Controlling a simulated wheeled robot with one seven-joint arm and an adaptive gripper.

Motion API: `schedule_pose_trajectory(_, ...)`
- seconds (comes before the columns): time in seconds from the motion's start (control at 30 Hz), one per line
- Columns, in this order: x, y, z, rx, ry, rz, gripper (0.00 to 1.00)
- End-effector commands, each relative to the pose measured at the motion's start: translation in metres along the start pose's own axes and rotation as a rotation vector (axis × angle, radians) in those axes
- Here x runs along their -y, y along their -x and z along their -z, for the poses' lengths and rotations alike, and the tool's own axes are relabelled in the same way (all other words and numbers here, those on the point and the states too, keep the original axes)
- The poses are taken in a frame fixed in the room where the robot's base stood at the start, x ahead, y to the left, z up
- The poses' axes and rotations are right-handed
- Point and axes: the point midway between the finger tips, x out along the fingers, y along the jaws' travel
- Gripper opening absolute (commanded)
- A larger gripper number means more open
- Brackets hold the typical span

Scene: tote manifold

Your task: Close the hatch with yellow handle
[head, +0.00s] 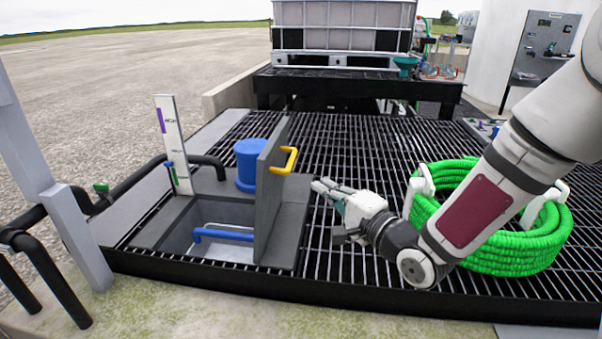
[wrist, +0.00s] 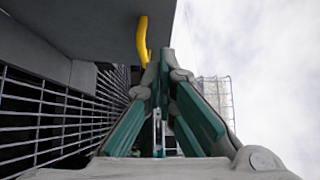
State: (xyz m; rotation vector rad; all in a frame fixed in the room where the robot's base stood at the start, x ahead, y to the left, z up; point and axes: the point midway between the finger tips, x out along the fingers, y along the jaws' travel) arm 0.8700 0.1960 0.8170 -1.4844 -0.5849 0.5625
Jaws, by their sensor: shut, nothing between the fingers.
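The hatch (head: 268,200) is a dark grey panel standing upright, open, at the right edge of a square opening in the grating. Its yellow handle (head: 289,160) sits on the panel's right face near the top. My gripper (head: 320,187) is shut and empty, just right of the panel and a little below the handle. In the wrist view, the hatch panel (wrist: 90,22) fills the upper left and the yellow handle (wrist: 142,40) shows just beyond my fingertips (wrist: 163,62). I cannot tell whether the fingers touch the panel.
The opening holds a blue pipe (head: 222,235). A blue cylinder (head: 250,163) stands behind it, and a white gauge board (head: 172,145) to its left. A white tank (head: 345,25) stands at the back. Grating behind the hatch is clear.

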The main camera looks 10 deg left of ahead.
Motion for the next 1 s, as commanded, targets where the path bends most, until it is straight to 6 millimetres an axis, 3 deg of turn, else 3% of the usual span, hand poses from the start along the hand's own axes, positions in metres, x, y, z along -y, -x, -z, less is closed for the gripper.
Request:
schedule_pose_trajectory(0.27,-0.003,-0.011,-0.004,0.019,-0.085,0.072,0.00)
schedule_pose_trajectory(0.8,0.004,-0.107,-0.011,0.021,-0.082,0.070,0.00)
schedule_pose_trajectory(1.0,0.006,-0.123,-0.028,0.018,-0.082,0.068,0.00)
